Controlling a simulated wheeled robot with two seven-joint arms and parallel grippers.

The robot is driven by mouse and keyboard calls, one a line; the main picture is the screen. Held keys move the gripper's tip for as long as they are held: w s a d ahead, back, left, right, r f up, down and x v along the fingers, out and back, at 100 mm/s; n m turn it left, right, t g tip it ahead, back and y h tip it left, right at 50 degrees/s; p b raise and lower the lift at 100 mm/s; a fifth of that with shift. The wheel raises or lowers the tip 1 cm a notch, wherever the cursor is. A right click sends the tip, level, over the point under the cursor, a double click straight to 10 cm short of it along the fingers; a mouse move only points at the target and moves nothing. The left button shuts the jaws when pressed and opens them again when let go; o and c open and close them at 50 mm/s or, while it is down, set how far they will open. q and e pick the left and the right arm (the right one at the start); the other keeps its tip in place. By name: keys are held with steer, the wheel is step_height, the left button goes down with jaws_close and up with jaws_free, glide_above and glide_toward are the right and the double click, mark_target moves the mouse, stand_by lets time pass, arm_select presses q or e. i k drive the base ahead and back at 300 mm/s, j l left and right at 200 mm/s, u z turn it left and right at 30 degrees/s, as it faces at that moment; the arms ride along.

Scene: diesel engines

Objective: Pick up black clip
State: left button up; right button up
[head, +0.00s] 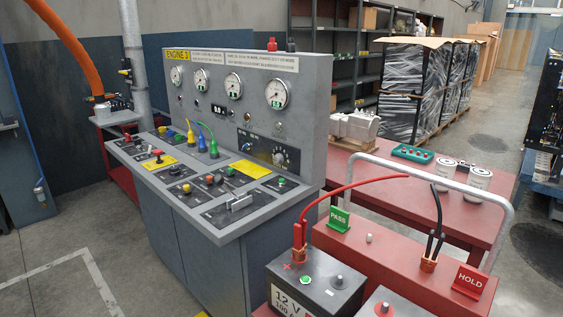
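The black clip (434,244) stands upright on the red bench (392,257), with dark handles on top and copper-coloured jaws at its base. A black cable (437,205) runs up from it. It is to the left of the red HOLD sign (470,281). A red clip (299,236) with a red cable (352,185) is at the back left of the 12 V battery (322,288), near the red plus mark. Neither of my grippers is in view.
A green PASS sign (339,219) stands on the bench. Part of a second battery (382,302) shows at the bottom edge. A grey rail (445,178) arches behind the bench. The engine control console (220,190) fills the left middle. A red table (405,180) with white canisters (478,181) is behind.

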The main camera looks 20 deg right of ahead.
mark_target(427, 258)
steer(key=z, duration=1.75)
